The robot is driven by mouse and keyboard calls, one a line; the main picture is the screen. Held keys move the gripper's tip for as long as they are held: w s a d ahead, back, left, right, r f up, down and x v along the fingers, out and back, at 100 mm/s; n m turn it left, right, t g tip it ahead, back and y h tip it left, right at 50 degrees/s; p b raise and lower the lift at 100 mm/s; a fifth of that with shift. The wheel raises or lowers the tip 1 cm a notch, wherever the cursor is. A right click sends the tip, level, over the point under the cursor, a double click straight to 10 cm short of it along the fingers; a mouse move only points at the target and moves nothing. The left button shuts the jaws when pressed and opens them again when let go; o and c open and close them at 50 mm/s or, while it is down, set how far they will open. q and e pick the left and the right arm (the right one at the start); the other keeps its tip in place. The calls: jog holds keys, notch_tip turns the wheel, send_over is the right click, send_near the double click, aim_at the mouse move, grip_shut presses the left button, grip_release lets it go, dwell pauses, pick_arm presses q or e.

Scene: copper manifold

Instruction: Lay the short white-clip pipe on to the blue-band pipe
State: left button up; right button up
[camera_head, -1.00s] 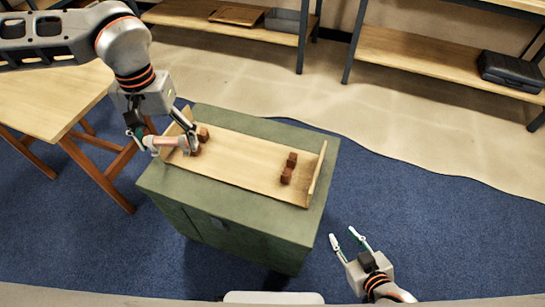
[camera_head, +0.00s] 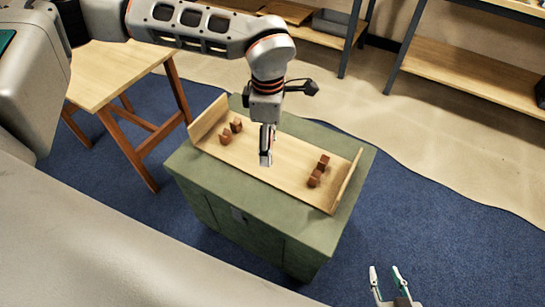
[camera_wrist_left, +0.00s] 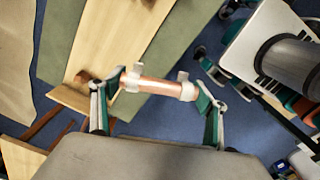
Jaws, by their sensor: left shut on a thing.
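The short white-clip pipe (camera_wrist_left: 158,86) shows in the left wrist view as a copper tube with a white clip near each end. My left gripper (camera_wrist_left: 155,92) is shut on it lengthwise, one finger at each end. In the head view my left gripper (camera_head: 266,158) hangs over the middle of the wooden tray, seen edge-on, and the pipe cannot be made out there. My right gripper (camera_head: 385,270) is open and empty at the bottom right, over the blue floor. I see no blue-band pipe in these frames.
The wooden tray (camera_head: 278,172) with raised ends lies on a green cabinet (camera_head: 270,220). Brown blocks stand in pairs at its left (camera_head: 231,131) and right (camera_head: 318,171). A wooden table (camera_head: 115,70) stands at the left, and shelves (camera_head: 470,75) stand at the back.

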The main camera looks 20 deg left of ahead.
pick_arm(q)
notch_tip(320, 180, down, 4)
jog(key=d+n+b, duration=0.1)
jog(key=d+n, duration=0.2)
jog(key=n, duration=0.5)
jog(key=n+b, duration=0.2)
jog(key=n, duration=0.3)
send_over(281, 201)
notch_tip(281, 201, down, 17)
jog(key=shift+r, duration=0.1)
jog(key=shift+f, duration=0.4)
notch_tip(281, 201, down, 3)
jog(key=shift+f+b, duration=0.2)
jog(key=shift+b, duration=0.25)
jog(key=shift+f, duration=0.3)
jog(key=shift+r, duration=0.1)
